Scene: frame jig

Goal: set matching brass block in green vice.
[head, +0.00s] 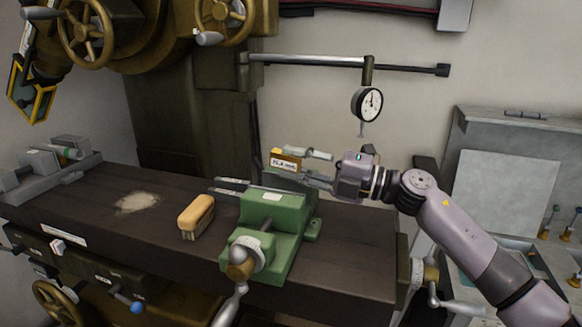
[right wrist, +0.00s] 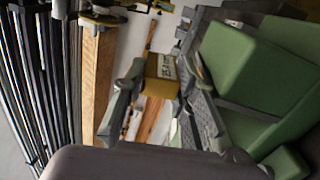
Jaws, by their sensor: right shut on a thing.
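The green vice (head: 290,215) stands on the dark machine table, its handle towards the front. Two grey bars stick out to the left at its top. My right gripper (head: 292,163) is shut on a brass block (head: 284,163) with a white label, too small to read surely. It holds the block above the back of the vice, seemingly apart from it. In the right wrist view the block (right wrist: 160,70) sits between the fingertips, with the green vice (right wrist: 255,70) to the right. My left gripper is not in view.
A wooden brush (head: 196,217) lies left of the vice, near a pale pile of dust (head: 137,202). A dial gauge (head: 367,104) hangs from a bar above, close to my right gripper. Grey blocks stand at the table's left end. The table right of the vice is clear.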

